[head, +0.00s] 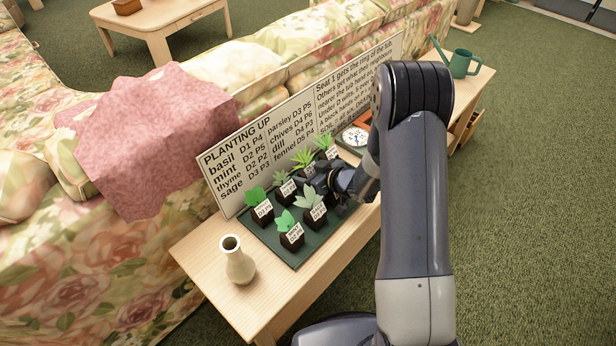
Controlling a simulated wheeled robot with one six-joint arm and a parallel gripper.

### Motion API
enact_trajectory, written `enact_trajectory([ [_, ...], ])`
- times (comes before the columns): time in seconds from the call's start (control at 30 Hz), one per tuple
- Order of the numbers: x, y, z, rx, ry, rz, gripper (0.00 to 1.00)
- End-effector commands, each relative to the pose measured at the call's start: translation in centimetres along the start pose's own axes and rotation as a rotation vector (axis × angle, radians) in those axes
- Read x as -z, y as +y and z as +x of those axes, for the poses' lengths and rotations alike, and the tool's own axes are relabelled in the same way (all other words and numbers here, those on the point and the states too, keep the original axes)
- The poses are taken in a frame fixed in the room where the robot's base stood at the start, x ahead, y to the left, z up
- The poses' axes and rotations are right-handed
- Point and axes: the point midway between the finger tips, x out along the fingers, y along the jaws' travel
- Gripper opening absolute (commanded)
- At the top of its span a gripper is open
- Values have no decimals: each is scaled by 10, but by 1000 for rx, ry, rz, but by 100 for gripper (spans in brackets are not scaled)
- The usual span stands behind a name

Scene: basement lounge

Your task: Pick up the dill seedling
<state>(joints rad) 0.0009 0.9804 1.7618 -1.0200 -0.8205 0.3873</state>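Several small seedlings in black pots with white labels stand on a dark green tray (246,233) on the wooden side table. The label print is too small to read surely, so I cannot tell which is the dill. Two feathery light green seedlings, one (303,158) and another (324,142), stand at the tray's back. Broader-leaved ones stand nearer: one at the left (256,197), one at the front (286,222), and a grey-green one (311,199). My gripper (334,182) is low over the tray's right part, beside the grey-green seedling. Its fingers are mostly hidden, and any hold is unclear.
A cream vase (238,266) stands at the table's near left. A "PLANTING UP" sign (290,130) stands behind the tray. A round dial (355,137) is to the right, and a green watering can (462,64) is at the far end. A floral sofa (60,250) borders the table.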

Motion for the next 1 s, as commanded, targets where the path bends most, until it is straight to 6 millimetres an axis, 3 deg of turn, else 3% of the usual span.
enact_trajectory([
  [0.47,0,0,0,0,0,0,19],
  [0.77,6,0,-3,0,1,-2,18],
  [1.0,46,0,-25,-1,3,-5,18],
])
